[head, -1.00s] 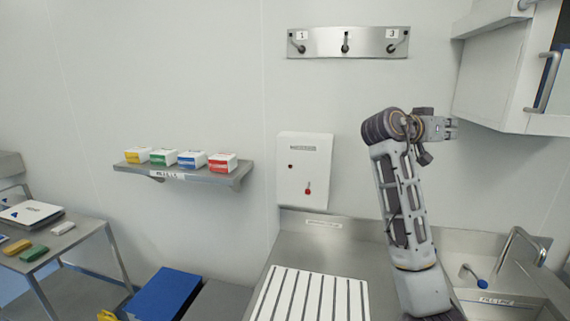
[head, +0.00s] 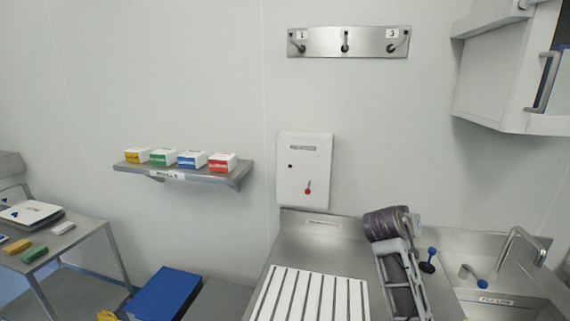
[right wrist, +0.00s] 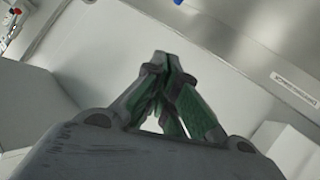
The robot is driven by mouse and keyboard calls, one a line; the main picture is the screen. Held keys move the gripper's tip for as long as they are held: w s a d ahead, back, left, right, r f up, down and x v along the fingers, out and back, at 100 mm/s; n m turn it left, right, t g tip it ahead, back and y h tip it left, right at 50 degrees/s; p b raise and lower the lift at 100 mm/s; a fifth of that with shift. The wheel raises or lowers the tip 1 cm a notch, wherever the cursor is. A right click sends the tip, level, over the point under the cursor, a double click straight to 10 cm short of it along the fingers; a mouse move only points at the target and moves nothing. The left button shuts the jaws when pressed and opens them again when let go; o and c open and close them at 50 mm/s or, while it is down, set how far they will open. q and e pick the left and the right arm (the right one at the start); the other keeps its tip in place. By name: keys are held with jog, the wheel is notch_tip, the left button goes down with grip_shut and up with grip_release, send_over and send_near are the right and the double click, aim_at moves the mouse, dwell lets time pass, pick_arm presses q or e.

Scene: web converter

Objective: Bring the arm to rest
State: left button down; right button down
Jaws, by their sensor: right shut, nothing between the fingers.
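My right arm (head: 398,262) rises over the steel counter at the lower right of the head view, with its upper end near the back edge of the counter. Its gripper is hidden there. In the right wrist view my right gripper (right wrist: 163,62) shows its two green-padded fingers shut tip to tip, with nothing between them. My left gripper is in neither view.
The steel counter (head: 345,245) bears a white slatted board (head: 290,295). A blue-topped black item (head: 429,261) stands right of my arm, near the sink tap (head: 515,240). A wall cabinet (head: 500,75) hangs upper right; a box shelf (head: 190,173) is left.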

jog(key=s+a+f+n+g+y, duration=0.1)
jog(key=s+a+f+y, duration=0.1)
jog(key=s+f, duration=0.4)
jog(key=s+a+f+n+y, duration=0.2)
jog(key=s+a+f, duration=0.2)
jog(key=f, duration=0.6)
jog(key=s+a+f+n+g+y, duration=0.1)
jog(key=s+a+f+n+y, duration=0.1)
jog(key=s+f, duration=0.6)
jog(key=shift+s+a+f+g+y, duration=0.25)
jog(key=shift+s+a+g+y, duration=0.1)
jog(key=shift+a+y, duration=0.2)
jog(key=shift+s+a+f+n+g+y, duration=0.5)
jog(key=shift+s+a+f+y, duration=0.55)
jog(key=shift+s, duration=2.15)
jog(key=shift+s+a+f+n+g+y, duration=0.5)
jog(key=shift+s+a+f, duration=0.95)
jog(key=shift+s, duration=1.75)
notch_tip(320, 180, down, 34)
jog(key=s+g, duration=0.2)
jog(key=s, duration=0.1)
jog(key=s+d+f, duration=0.2)
jog(key=s+f, duration=0.7)
jog(key=s, duration=0.2)
jog(key=s+d+f, duration=0.1)
jog(key=s+f, duration=0.9)
jog(key=s, duration=0.1)
jog(key=shift+d+g+b, duration=0.35)
